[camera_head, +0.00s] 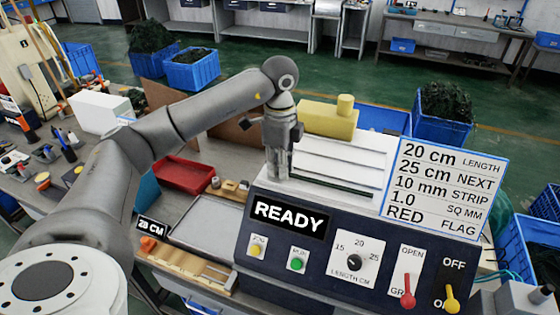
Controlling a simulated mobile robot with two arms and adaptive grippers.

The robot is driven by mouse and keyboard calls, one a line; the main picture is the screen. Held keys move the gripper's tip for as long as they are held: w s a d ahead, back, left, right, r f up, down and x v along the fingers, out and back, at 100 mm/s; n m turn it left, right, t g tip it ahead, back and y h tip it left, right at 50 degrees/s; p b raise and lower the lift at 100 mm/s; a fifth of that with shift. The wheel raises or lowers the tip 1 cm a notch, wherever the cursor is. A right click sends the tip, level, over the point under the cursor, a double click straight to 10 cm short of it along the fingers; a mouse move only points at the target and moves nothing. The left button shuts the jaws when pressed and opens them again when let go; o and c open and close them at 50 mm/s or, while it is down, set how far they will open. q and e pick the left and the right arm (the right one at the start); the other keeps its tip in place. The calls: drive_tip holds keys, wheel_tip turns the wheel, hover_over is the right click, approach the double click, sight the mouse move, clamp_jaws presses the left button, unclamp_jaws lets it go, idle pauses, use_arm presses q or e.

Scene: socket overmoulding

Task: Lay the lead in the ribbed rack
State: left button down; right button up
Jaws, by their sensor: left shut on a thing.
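My left gripper (278,165) points down just behind the top edge of the dark machine panel (330,235), at the left end of a white slatted surface (340,165). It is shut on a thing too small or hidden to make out. No lead can be told apart in this view. I cannot tell whether the slatted surface is the ribbed rack. My right gripper is not in view.
The panel has a READY display (289,217), a length dial (354,262) and red and yellow levers. A sign (446,187) stands on the right. A grey tray (208,222) and red bin (186,175) lie to the left. A yellow block (328,119) stands behind.

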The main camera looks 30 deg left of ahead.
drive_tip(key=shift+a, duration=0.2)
use_arm(q)
drive_tip(key=shift+a, duration=0.1)
drive_tip(key=c, duration=1.5)
unclamp_jaws()
drive_tip(key=shift+o, duration=1)
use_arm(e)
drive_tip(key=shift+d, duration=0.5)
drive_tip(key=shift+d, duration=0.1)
use_arm(q)
wheel_tip(320, 180, up, 12)
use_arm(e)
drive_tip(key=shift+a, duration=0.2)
